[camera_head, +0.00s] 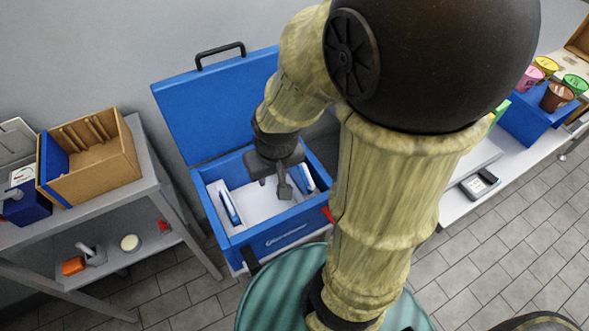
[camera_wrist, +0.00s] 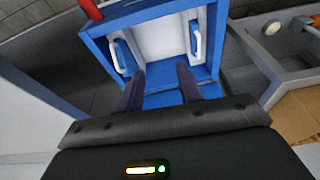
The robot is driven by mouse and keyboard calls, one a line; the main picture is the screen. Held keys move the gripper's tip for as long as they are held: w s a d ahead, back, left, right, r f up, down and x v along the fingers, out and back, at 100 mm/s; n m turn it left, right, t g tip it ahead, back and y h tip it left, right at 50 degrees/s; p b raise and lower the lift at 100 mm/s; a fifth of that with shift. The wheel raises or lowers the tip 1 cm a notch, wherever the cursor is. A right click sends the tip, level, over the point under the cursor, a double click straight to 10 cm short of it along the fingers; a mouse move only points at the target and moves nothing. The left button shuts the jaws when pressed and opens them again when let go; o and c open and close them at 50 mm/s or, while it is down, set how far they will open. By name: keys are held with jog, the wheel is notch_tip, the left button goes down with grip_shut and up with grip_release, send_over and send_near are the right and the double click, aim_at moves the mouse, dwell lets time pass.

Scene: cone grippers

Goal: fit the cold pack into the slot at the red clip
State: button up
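The blue cooler box (camera_head: 285,238) stands open with a white interior. A blue-and-white cold pack (camera_head: 306,177) stands against its right inner wall, on the side of the red clip (camera_head: 328,214); I cannot tell whether it is fully seated. A similar pack (camera_head: 229,207) stands against the left wall. In the wrist view the sides are swapped: the clip (camera_wrist: 91,10) and its nearer pack (camera_wrist: 122,56) are left, the other pack (camera_wrist: 195,38) right. My gripper (camera_head: 279,184) is over the box, between the packs. Its fingers (camera_wrist: 160,70) are apart with nothing between them.
The raised blue lid (camera_head: 215,110) stands behind the box. A grey shelf (camera_head: 152,165) with a cardboard box (camera_head: 100,170) is at the left. A white table (camera_head: 510,165) with a blue bin (camera_head: 530,122) of colored cups is at the right. My arm hides part of the middle.

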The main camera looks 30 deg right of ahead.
jog(key=shift+o, duration=0.4)
jog(key=shift+s, duration=0.1)
jog(key=shift+o, duration=0.9)
jog(key=w+d+f+n+g+p, duration=0.1)
jog(key=w+d+f+n+p, duration=0.1)
jog(key=w+d, duration=0.7)
jog(key=d+p, duration=0.1)
jog(key=d, duration=0.3)
jog(key=shift+w+d+n+p, duration=0.3)
jog(key=shift+w, duration=0.1)
jog(key=shift+f, duration=0.2)
jog(key=f+b, duration=0.1)
jog(key=f, duration=0.2)
jog(key=w+f+b, duration=0.1)
jog(key=f, duration=0.3)
jog(key=f+b, duration=0.1)
jog(key=f, duration=0.3)
jog(key=shift+w+a+f, duration=0.15)
jog(key=shift+w+f, duration=0.05)
jog(key=shift+f, duration=0.3)
jog(key=shift+b, duration=0.3)
